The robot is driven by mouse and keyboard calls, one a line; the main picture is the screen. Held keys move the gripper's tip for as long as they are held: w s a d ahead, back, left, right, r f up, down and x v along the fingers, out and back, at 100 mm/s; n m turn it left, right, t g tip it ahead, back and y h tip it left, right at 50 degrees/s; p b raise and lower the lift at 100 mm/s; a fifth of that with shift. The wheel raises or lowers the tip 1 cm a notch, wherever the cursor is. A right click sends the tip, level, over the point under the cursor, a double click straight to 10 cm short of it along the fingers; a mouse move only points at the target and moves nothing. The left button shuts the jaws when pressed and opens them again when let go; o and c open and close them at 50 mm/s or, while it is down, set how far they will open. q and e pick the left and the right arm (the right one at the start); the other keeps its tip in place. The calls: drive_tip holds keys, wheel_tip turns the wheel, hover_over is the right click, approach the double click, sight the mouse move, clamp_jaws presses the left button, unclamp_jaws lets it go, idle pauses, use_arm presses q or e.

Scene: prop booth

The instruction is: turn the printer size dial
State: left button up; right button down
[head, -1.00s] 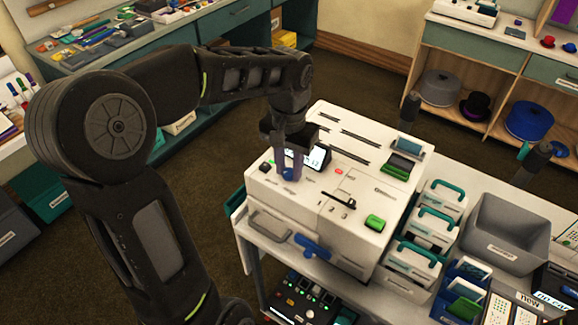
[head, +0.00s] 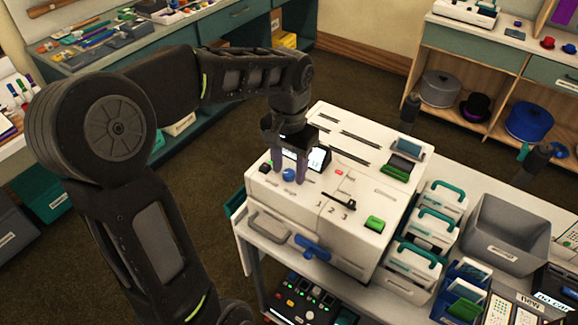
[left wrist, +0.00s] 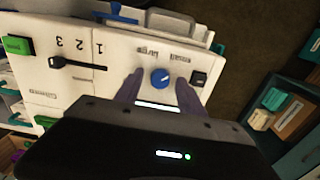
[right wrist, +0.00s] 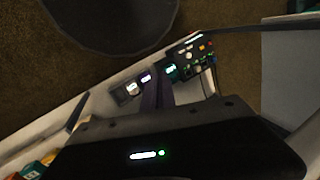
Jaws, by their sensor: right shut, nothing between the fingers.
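The white printer (head: 330,190) stands on a cart, with a small lit screen (head: 319,158) on its top. Its blue round dial (head: 289,174) sits near the front left corner. In the left wrist view the dial (left wrist: 161,78) has a pale pointer mark and lies below the words "large" and "small". My left gripper (head: 290,178) points down over the dial. Its purple fingers are apart, one on each side of the dial, with gaps visible in the left wrist view. My right gripper (right wrist: 157,95) is shut and empty, seen only in the right wrist view.
A black slider lever (head: 342,202) and a green button (head: 375,223) are also on the printer. White cases with teal handles (head: 434,227) and a grey bin (head: 506,230) stand to its right. A control box with lit buttons (head: 306,295) sits below.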

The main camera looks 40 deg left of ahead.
sight(289, 173)
use_arm(q)
wheel_tip(289, 173, up, 8)
drive_tip(key=shift+f+b, duration=0.1)
drive_tip(key=shift+b, duration=0.4)
drive_tip(key=shift+s+f, duration=0.1)
idle(0.6)
